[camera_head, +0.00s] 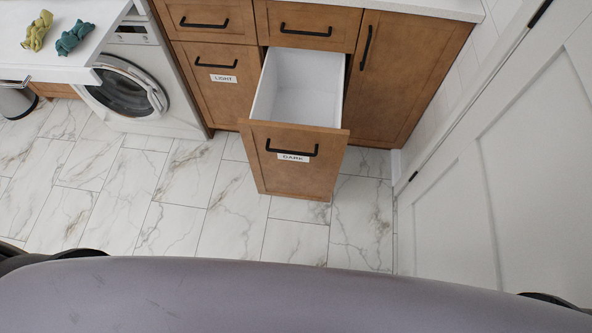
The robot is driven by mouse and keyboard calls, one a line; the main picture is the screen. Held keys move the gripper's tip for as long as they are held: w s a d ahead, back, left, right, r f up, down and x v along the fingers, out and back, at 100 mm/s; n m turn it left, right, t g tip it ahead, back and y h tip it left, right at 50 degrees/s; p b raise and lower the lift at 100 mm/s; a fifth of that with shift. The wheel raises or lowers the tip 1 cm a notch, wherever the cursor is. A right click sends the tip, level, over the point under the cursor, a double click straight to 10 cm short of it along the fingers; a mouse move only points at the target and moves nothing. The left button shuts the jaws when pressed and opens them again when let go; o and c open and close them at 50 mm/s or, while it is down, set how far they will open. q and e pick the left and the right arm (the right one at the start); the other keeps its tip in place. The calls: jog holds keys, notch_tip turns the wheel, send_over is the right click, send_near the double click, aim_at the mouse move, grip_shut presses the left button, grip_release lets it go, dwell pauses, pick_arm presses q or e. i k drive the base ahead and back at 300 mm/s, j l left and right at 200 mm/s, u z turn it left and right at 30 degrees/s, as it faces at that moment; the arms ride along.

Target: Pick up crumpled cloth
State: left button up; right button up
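Two crumpled cloths lie on the white counter (62,62) at the upper left. One is a yellow-olive cloth (37,31), and just right of it is a dark teal cloth (74,38). They lie close together but apart. Neither of my grippers shows in the head view, so their state is hidden. Only my own body fills the bottom of the view.
A drawer labelled DARK (295,165) stands pulled out, and its white inside looks empty. A shut drawer labelled LIGHT (217,72) is left of it. A washing machine (150,75) has its round door shut. A white door (500,170) is at right. The marble floor (150,195) is clear.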

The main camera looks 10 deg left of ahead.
aim_at(36, 31)
jog(key=u, duration=1.65)
jog(key=z, duration=1.15)
jog(key=i+j, duration=0.1)
jog(key=j, duration=0.25)
jog(key=i+j+z, duration=0.15)
jog(key=j, duration=0.2)
jog(key=k, duration=0.05)
